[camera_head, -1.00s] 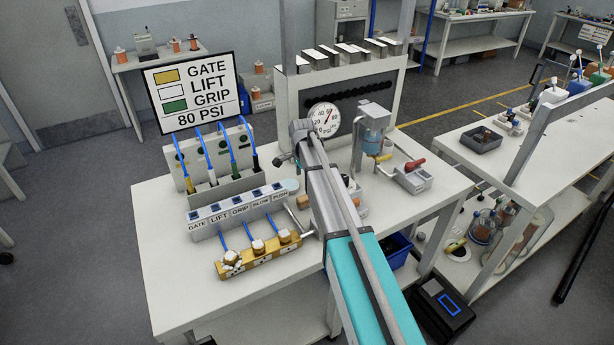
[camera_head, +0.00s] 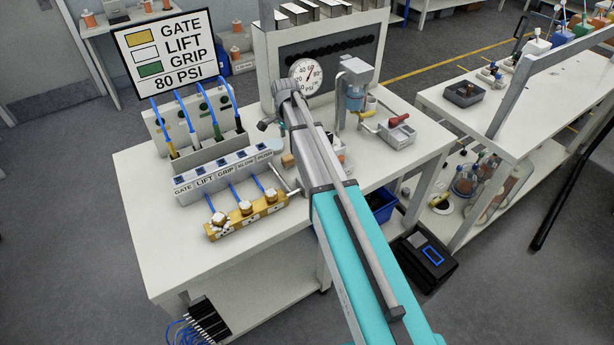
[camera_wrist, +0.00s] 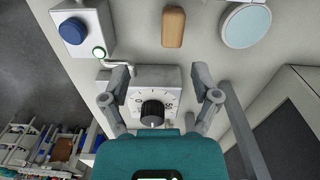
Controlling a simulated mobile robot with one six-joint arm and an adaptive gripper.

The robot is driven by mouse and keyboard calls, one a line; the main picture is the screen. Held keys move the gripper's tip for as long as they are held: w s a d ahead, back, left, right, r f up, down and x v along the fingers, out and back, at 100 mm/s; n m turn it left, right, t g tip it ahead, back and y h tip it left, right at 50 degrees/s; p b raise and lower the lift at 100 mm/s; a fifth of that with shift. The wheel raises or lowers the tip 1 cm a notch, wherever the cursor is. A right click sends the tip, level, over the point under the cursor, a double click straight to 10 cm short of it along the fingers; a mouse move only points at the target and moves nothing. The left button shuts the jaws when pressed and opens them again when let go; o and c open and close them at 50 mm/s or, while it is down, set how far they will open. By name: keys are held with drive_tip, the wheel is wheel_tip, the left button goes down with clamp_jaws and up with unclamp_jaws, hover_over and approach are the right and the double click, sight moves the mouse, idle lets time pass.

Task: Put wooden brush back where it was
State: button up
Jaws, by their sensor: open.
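A tan wooden block (camera_wrist: 173,27), which looks like the wooden brush, lies on the pale bench top at the top of the wrist view. Bristles cannot be seen. A small brown piece beside my arm (camera_head: 288,160) in the head view may be the same thing. My gripper (camera_wrist: 165,95) is open and empty, its two fingers apart over a white box with a black knob (camera_wrist: 152,112). The block is beyond the fingertips and apart from them. In the head view my arm hides part of the bench and I cannot make out the fingers clearly.
A round pale-blue disc (camera_wrist: 246,26) lies right of the block. A box with a blue knob (camera_wrist: 73,30) and a green-lit button (camera_wrist: 99,53) is to the left. The labelled block (camera_head: 225,172), yellow manifold (camera_head: 245,218) and gauge (camera_head: 306,76) stand near my arm.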

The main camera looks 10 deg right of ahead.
drive_tip(key=s+d+n, duration=0.1)
drive_tip(key=s+n, duration=1.2)
drive_tip(key=s, duration=1.4)
drive_tip(key=shift+s+d+n, duration=0.25)
drive_tip(key=shift+s+n, duration=0.05)
drive_tip(key=shift+s, duration=0.05)
